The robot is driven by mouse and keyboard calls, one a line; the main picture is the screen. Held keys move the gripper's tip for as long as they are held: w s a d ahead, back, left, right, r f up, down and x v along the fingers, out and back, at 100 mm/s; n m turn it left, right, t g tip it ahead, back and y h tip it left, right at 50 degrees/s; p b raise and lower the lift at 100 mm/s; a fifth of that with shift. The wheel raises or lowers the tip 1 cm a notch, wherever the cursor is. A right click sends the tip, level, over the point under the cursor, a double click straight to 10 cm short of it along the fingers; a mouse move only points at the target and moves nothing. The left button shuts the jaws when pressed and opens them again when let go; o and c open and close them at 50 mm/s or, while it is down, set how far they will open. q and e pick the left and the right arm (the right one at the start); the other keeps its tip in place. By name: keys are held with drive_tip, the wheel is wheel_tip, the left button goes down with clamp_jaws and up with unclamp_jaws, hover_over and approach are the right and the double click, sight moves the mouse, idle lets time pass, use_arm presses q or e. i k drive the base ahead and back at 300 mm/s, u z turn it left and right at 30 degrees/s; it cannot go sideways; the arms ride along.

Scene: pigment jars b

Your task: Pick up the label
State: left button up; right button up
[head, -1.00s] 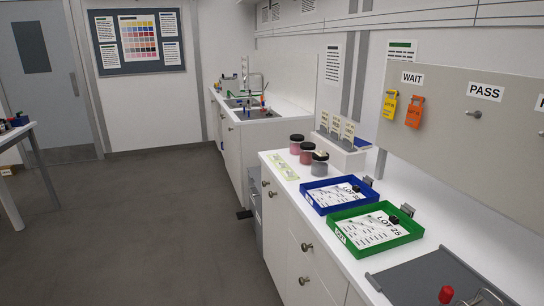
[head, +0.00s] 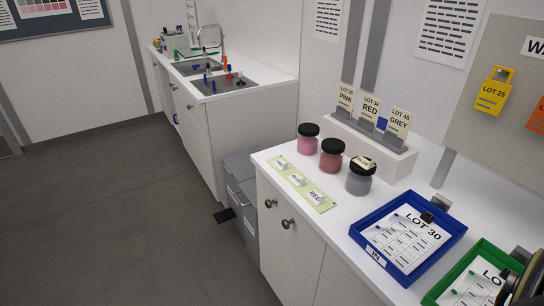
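Three cream labels stand in a white rack on the counter: LOT 25 PINK (head: 346,97), LOT 30 RED (head: 371,108) and LOT 45 GREY (head: 398,122). Another small cream label (head: 365,162) lies on the black lid of the grey jar (head: 359,180); its print is too small to read. A pink jar (head: 308,141) and a red jar (head: 331,158) stand in a row with the grey one, in front of the rack (head: 362,148).
A pale green strip with printed names (head: 301,184) lies at the counter's front edge. A blue tray (head: 383,264) with a LOT 30 sheet and a green tray (head: 440,289) stand to the right. A yellow LOT 25 tag (head: 492,93) hangs on the board. Grey bins stand beside the cabinet.

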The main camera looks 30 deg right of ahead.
sight(297, 179)
drive_tip(key=i, duration=0.8)
drive_tip(key=z, duration=2.85)
